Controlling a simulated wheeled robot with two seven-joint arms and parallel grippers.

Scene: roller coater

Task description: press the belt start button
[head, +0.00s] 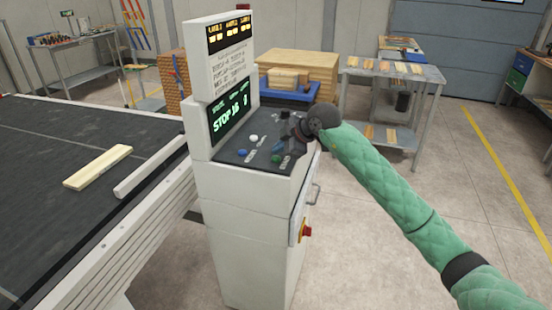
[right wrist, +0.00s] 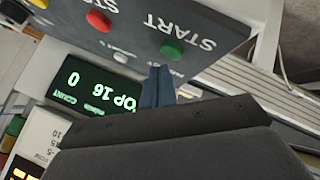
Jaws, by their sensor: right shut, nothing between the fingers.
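The control console (head: 245,200) stands beside the belt, with a sloped dark button panel. The green button (head: 276,159) is on that panel; in the right wrist view the green button (right wrist: 172,48) sits beside an upside-down START label. A red button (right wrist: 98,20) is near a partly cut-off STOP label. My right gripper (head: 279,146) is over the panel; its narrow blue fingers (right wrist: 158,72) are shut and empty. In the right wrist view the fingertips appear close to the green button, without visible overlap. I cannot tell the height gap. My left gripper is not in view.
The console display (head: 230,121) reads STOP 16 0. A dark belt (head: 40,150) with a pale board (head: 98,167) lies to the left. A red switch (head: 306,230) is on the console's side. A metal table (head: 430,73) stands behind; open floor lies to the right.

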